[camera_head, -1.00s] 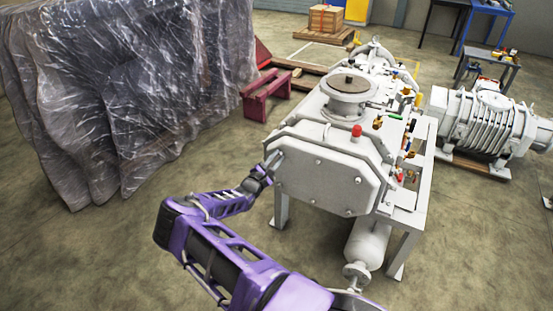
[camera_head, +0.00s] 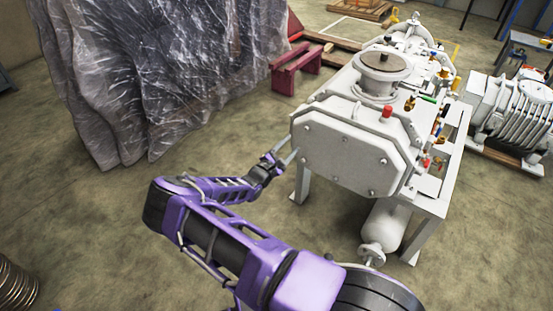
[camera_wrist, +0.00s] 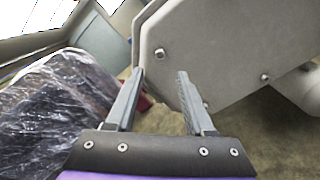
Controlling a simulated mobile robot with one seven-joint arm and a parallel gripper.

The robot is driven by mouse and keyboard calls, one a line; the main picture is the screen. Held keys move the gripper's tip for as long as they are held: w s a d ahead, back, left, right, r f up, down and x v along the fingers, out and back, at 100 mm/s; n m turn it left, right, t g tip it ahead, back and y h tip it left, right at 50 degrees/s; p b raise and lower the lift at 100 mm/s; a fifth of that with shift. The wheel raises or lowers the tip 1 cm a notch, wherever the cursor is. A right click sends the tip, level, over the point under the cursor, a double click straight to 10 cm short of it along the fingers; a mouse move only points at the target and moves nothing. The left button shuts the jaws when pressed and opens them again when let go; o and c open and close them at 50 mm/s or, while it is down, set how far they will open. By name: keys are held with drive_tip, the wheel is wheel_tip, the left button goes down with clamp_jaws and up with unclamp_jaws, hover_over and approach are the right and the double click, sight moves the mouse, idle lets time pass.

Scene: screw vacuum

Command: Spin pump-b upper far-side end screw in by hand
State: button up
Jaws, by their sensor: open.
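The white pump (camera_head: 345,155) has a flat end plate on the near side, with several small screws around its rim. One screw (camera_wrist: 159,54) shows in the wrist view just beyond my fingertips, and another screw (camera_wrist: 265,77) lies farther right on the plate. I cannot tell for sure which of them is the upper far-side one. My gripper (camera_wrist: 160,73) is open, with nothing between its two grey fingers. In the head view my gripper (camera_head: 289,150) is at the left edge of the end plate, fingers pointing at it. Any contact cannot be told.
A plastic-wrapped bulk (camera_head: 150,70) stands at the left. A dark red stand (camera_head: 297,66) is behind the pump's left side. A white cylinder (camera_head: 383,228) hangs under the pump frame. A second ribbed machine (camera_head: 512,115) is at the right.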

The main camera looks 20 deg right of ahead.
drive_tip(key=v, duration=0.8)
drive_tip(key=shift+s+a, duration=0.25)
drive_tip(key=shift+a, duration=0.05)
